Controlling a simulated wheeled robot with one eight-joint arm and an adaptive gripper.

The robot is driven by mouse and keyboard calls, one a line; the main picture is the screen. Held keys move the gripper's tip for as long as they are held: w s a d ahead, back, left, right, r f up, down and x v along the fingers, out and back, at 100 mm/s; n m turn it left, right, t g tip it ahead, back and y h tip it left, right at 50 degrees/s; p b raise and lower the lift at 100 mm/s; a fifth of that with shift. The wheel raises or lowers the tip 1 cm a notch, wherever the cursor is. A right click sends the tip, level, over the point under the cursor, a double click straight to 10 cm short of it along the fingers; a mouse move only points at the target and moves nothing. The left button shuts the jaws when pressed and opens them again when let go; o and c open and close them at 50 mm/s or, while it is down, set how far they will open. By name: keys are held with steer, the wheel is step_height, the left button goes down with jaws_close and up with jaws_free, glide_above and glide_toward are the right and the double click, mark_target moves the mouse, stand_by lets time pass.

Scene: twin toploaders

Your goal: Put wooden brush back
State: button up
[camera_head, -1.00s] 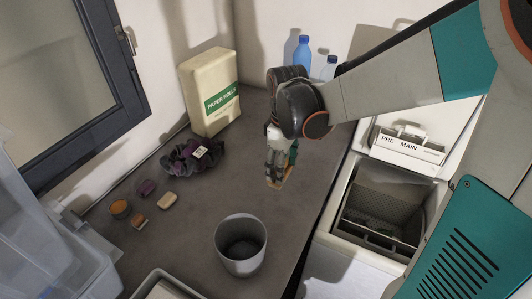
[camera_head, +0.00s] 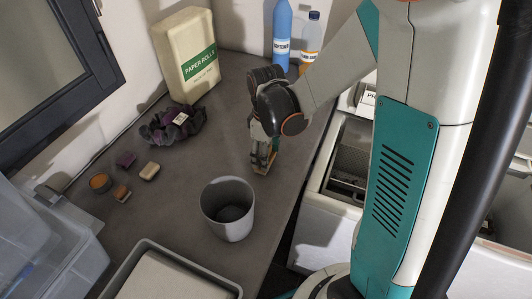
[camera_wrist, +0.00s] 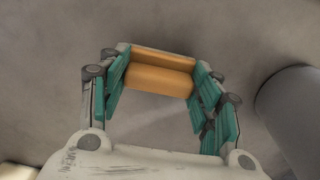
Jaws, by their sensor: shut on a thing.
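My gripper (camera_head: 264,160) is shut on the wooden brush (camera_wrist: 160,75), an orange-brown piece that spans between the teal fingers in the wrist view. In the head view only a small tan bit of it shows at the fingertips. The gripper points down over the grey counter, behind and slightly right of a grey cup (camera_head: 206,212). Whether the brush touches the counter, I cannot tell. Bristles are not clearly visible.
A soap bar (camera_head: 149,171), a purple block (camera_head: 126,160), a small brown block (camera_head: 122,193) and an orange round tin (camera_head: 100,183) lie left. Dark cloth (camera_head: 172,126), paper rolls pack (camera_head: 188,55) and bottles (camera_head: 282,35) stand behind. An open washer (camera_head: 345,165) is right.

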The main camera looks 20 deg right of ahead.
steer(key=shift+f, duration=0.1)
steer(key=o, duration=0.9)
steer(key=shift+o, duration=0.2)
step_height(320, 180, up, 12)
steer(key=r+p, duration=0.1)
steer(key=p, duration=0.3)
steer(key=s+r+m+t, duration=0.7)
steer(key=s+r+m, duration=0.2)
steer(key=s, duration=0.3)
